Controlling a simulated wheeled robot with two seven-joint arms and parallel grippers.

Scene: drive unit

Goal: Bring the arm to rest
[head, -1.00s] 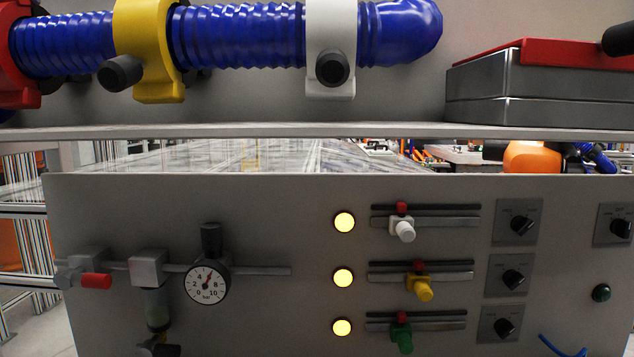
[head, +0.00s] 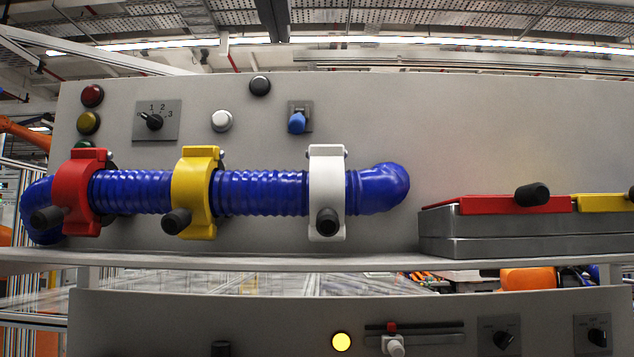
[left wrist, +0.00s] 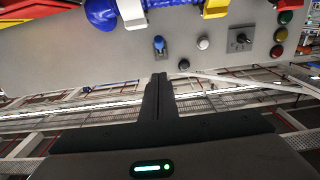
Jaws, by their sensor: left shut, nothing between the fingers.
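My left gripper (left wrist: 160,78) shows in the left wrist view, its two dark fingers together with nothing between them. It points toward the grey panel and appears apart from it. The wrist view is upside down compared with the head view. Neither gripper can be made out in the head view, and my right gripper is in no frame.
A blue corrugated hose (head: 262,192) runs through red (head: 78,192), yellow (head: 192,190) and white (head: 327,190) clamps above a shelf (head: 300,263). A metal box (head: 500,240) with coloured lids stands right. The lower panel (head: 270,325) has a lit yellow lamp (head: 341,342).

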